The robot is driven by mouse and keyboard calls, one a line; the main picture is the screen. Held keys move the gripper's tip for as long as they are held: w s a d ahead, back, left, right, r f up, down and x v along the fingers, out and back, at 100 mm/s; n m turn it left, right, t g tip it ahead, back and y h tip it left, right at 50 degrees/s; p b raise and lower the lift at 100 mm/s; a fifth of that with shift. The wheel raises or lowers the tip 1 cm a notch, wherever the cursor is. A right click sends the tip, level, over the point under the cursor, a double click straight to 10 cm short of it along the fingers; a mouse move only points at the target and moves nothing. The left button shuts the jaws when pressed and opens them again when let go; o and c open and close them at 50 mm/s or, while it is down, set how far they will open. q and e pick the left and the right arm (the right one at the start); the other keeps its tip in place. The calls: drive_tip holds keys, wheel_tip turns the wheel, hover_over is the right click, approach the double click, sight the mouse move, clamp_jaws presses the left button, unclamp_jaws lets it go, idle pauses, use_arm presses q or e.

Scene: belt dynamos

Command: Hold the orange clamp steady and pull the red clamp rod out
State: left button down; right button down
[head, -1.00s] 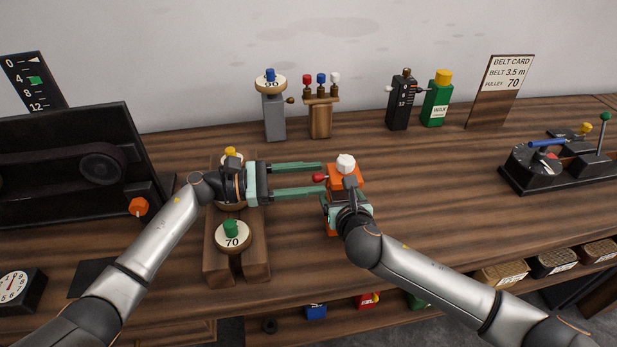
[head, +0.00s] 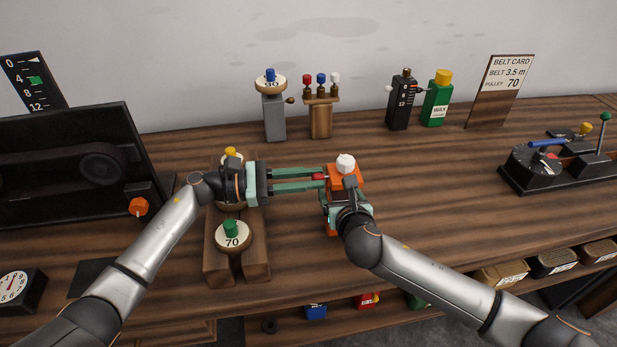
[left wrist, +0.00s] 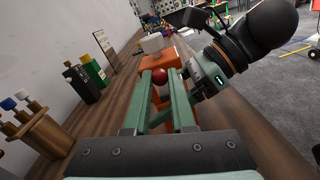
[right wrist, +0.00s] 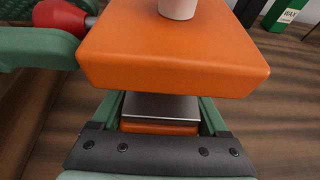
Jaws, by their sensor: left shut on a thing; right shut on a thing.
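The orange clamp (head: 346,173) stands on the bench in the middle of the head view, with a white knob (head: 346,163) on top. My right gripper (head: 343,198) is shut on the clamp below its orange top; the right wrist view shows the orange block (right wrist: 180,50) close up between the fingers' reach. The red clamp rod end (head: 318,177) sticks out of the clamp's left side. My left gripper (head: 320,177) is shut on this red end, which also shows as a red ball between the fingers in the left wrist view (left wrist: 160,76). The rod's shaft inside the clamp is hidden.
A wooden rack (head: 220,267) with a pulley marked 70 (head: 233,238) stands below my left gripper. A grey post (head: 274,118) and a wooden stand with coloured pegs (head: 320,115) stand behind. The bench right of the clamp is clear up to a black lever unit (head: 540,165).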

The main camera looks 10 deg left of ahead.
use_arm(q)
drive_tip(key=shift+a, duration=0.1)
use_arm(e)
drive_tip(key=shift+f, duration=0.15)
idle(0.4)
use_arm(q)
drive_tip(key=shift+v, duration=1.2)
drive_tip(key=c, duration=0.7)
unclamp_jaws()
drive_tip(key=shift+c, duration=0.2)
use_arm(e)
drive_tip(key=shift+d, duration=0.1)
use_arm(q)
drive_tip(key=v, duration=1.2)
use_arm(e)
drive_tip(key=shift+c, duration=0.3)
unclamp_jaws()
drive_tip(key=shift+o, duration=0.3)
